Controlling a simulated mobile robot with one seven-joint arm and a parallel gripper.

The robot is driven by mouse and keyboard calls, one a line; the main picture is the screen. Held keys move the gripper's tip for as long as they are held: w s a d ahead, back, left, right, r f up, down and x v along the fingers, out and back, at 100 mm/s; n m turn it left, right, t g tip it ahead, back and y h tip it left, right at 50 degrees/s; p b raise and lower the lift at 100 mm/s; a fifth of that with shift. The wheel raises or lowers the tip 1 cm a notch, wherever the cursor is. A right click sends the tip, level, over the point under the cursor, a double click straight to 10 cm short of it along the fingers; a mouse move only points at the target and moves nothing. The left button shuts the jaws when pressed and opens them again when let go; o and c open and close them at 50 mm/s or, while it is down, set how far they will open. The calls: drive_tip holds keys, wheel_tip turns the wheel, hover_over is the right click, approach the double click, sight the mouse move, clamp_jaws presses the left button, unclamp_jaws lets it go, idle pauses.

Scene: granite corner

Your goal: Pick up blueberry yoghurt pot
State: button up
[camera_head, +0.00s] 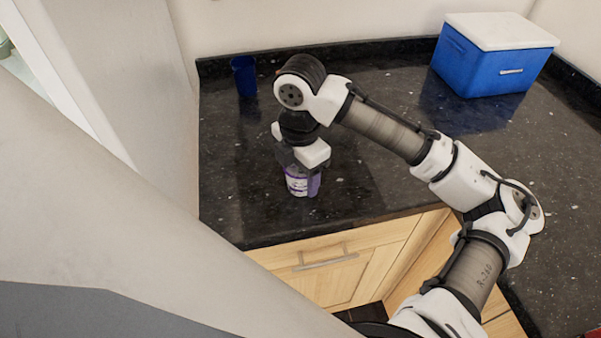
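The blueberry yoghurt pot (298,185) is a small purple pot with a white label, standing upright on the dark granite counter near its front edge. My gripper (302,168) points down right over it, and its fingers reach down around the top of the pot. The gripper body hides the pot's upper part. I cannot tell whether the fingers touch the pot or how far apart they are.
A dark blue cup (244,76) stands at the back left of the counter (235,185). A blue cool box (492,55) with a white lid stands at the back right. Walls close off the back and left. The counter around the pot is clear.

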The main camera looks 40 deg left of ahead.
drive_tip(key=shift+c, duration=1)
wheel_tip(320, 180, up, 20)
drive_tip(key=shift+b, duration=0.35)
